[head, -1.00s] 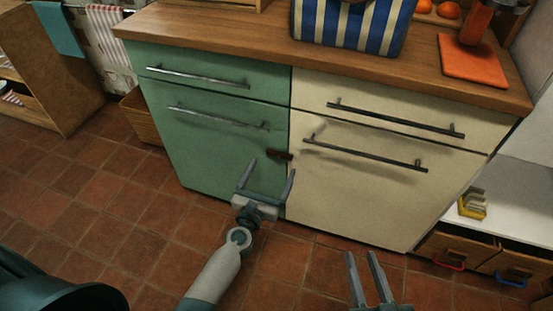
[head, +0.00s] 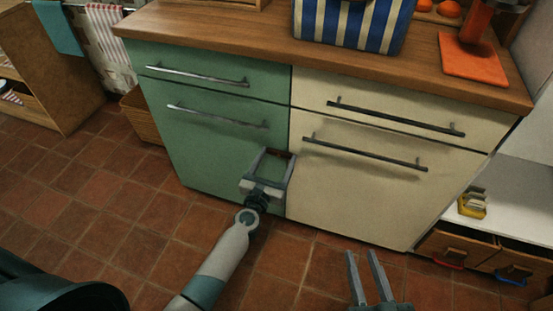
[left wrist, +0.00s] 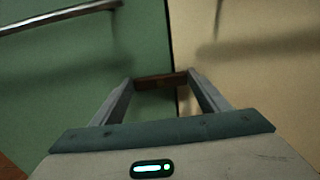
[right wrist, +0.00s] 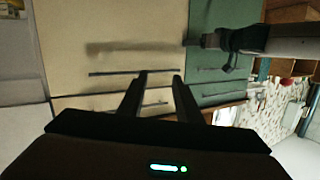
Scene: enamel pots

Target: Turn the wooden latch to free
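The wooden latch (head: 279,153) is a small dark brown bar on the cabinet front, lying roughly level across the seam between the green door (head: 215,155) and the cream door (head: 350,195). In the left wrist view the latch (left wrist: 160,80) spans the gap between my left fingertips. My left gripper (head: 280,154) reaches the cabinet front, its fingers closed in at the latch's two ends and partly covering it in the head view. My right gripper (head: 362,252) is open and empty, low in front of the cream door; its fingers also show apart in the right wrist view (right wrist: 160,76).
Metal bar handles (head: 365,152) stick out above the latch on both sides. The wooden counter (head: 260,40) carries a striped bag (head: 350,22) and an orange board (head: 472,60). A wicker basket (head: 140,115) stands left of the cabinet. The tiled floor (head: 110,210) in front is clear.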

